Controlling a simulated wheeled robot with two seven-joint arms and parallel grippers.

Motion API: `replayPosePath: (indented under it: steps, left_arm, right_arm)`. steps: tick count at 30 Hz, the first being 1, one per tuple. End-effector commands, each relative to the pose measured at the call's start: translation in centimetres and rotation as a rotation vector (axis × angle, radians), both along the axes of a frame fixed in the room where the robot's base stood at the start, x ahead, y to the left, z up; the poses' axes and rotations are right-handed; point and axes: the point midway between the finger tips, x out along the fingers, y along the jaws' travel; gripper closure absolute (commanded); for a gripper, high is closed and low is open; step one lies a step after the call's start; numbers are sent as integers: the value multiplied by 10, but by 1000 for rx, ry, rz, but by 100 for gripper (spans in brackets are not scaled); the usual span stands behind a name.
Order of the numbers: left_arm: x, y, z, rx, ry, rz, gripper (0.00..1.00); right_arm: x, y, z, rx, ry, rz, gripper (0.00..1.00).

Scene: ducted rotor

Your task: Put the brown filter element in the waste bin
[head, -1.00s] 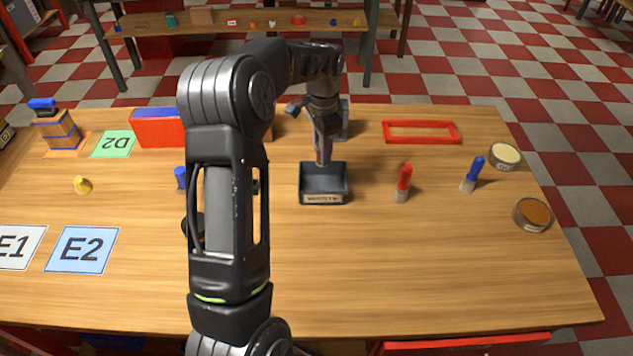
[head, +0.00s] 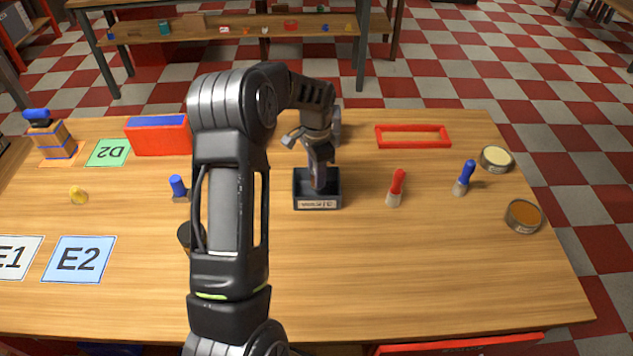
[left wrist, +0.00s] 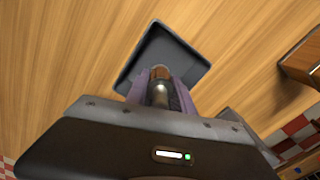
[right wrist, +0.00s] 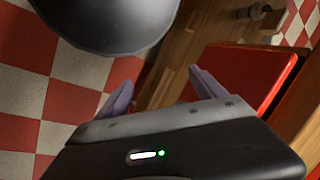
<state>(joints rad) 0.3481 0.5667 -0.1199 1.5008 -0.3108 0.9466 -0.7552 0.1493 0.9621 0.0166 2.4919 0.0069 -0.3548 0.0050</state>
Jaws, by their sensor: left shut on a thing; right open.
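The waste bin (head: 317,204) is a small dark open tray with a label on its front, near the middle of the table. It also shows in the left wrist view (left wrist: 188,62). My left gripper (head: 319,184) points down at the bin, with its fingertips over or inside it. It is shut on the brown filter element (left wrist: 160,73), whose brown end shows between the fingers against the bin's floor. In the head view the element is hidden. Whether it touches the floor I cannot tell. My right gripper (right wrist: 161,92) is open and empty, away from the bin, and not in the head view.
A red-handled brush (head: 396,188) and a blue-handled brush (head: 464,178) stand right of the bin. Two round tins (head: 523,216) lie near the right edge. A red frame (head: 413,144) lies behind. A red box (head: 158,138) stands at the left. The front right table is clear.

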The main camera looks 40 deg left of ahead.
Motion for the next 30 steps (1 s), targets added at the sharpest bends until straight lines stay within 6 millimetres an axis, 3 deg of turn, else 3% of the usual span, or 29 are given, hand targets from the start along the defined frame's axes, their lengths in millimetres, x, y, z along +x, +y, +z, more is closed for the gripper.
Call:
replayPosePath:
  steps: [5, 12, 19, 20, 27, 30]
  left_arm:
    - [0, 0, -6, 0, 1, 0, 100]
    - [0, 0, -35, 0, 1, 0, 100]
    - [0, 0, -37, 0, 0, 0, 100]
    - [0, 0, -37, 0, 0, 0, 69]
    - [0, 0, -37, 0, 0, 0, 49]
    - [0, 0, -37, 0, 0, 0, 49]
  right_arm:
    - [0, 0, 2, 0, 0, 0, 20]
    - [-1, 0, 9, -1, 4, -1, 20]
    - [-1, 0, 7, -2, 4, -1, 20]
    - [-1, 0, 7, -2, 4, -1, 20]
    - [-1, 0, 8, -2, 3, -1, 20]
    - [-1, 0, 8, -2, 3, -1, 20]
